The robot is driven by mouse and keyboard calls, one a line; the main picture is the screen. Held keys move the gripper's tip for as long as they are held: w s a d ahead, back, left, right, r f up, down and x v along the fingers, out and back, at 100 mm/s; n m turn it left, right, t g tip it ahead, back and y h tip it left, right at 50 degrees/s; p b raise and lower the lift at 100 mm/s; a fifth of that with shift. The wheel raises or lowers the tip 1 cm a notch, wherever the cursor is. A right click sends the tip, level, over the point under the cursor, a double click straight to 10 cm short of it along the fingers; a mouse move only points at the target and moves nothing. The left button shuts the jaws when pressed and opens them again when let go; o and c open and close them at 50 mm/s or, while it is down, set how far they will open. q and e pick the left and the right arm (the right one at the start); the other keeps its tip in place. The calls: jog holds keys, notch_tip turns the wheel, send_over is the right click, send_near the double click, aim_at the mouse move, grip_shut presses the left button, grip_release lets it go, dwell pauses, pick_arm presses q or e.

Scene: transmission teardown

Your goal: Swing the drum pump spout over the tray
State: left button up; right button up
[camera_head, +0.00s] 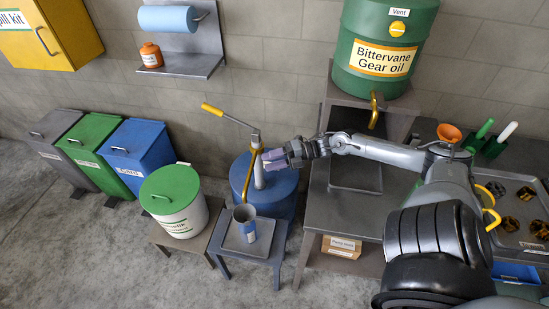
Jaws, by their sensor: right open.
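The blue drum (283,187) stands on the floor by the wall, with a pump on top. The pump has a grey upright column (259,176), a lever with a yellow handle (212,109), and a yellow-brown spout (248,177) that curves down toward a grey-blue cup (244,213). The cup stands on a grey tray (262,244) on a low blue-grey stand in front of the drum. My left gripper is not in view.
A white bin with a green lid (170,188) stands left of the tray. A green gear oil barrel (375,75) with a brass tap stands above a grey bench (345,205) on the right. Open floor (120,270) lies at the front left.

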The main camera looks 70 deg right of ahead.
jog(key=shift+s+d+r, duration=0.15)
jog(key=shift+s+r, duration=0.1)
jog(key=shift+s, duration=0.05)
jog(key=shift+c, duration=0.3)
